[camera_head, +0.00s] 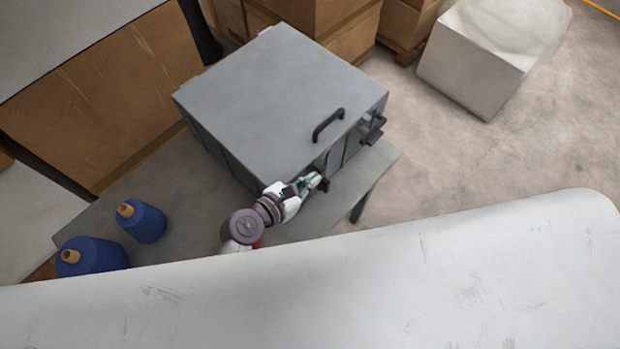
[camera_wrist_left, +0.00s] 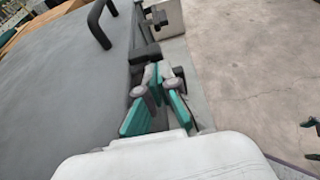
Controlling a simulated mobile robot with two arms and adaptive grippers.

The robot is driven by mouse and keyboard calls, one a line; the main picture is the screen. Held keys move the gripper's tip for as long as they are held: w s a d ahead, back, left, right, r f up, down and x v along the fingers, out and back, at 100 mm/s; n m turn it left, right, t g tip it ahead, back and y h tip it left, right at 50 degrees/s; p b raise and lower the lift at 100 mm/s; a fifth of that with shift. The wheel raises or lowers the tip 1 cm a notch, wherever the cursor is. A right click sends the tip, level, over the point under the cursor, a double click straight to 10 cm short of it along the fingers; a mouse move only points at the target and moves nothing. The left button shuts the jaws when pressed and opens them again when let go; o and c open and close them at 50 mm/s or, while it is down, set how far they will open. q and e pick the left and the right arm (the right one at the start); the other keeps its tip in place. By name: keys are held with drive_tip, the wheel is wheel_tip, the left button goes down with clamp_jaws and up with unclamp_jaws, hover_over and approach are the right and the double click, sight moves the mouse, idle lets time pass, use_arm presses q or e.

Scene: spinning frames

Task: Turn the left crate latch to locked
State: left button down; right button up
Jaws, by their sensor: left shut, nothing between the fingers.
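The grey crate (camera_head: 275,90) stands on a table, its lid down, with a black handle (camera_head: 328,125) on the lid. The handle also shows in the left wrist view (camera_wrist_left: 100,25). The black left latch (camera_head: 323,185) is on the crate's front side near the corner. In the left wrist view the left latch (camera_wrist_left: 145,53) is a dark block just beyond the fingertips. My left gripper (camera_head: 314,181) is shut and empty, close against the latch; I cannot tell whether they touch. Its teal-padded fingers show in the left wrist view (camera_wrist_left: 160,78). My right gripper is out of view.
A second black latch (camera_head: 374,131) sits further right on the same side. Two blue yarn cones (camera_head: 145,224) (camera_head: 92,257) stand on the grey table (camera_head: 190,190) at left. The floor at right is clear.

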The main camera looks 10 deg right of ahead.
use_arm(q)
drive_tip(key=v, duration=1.2)
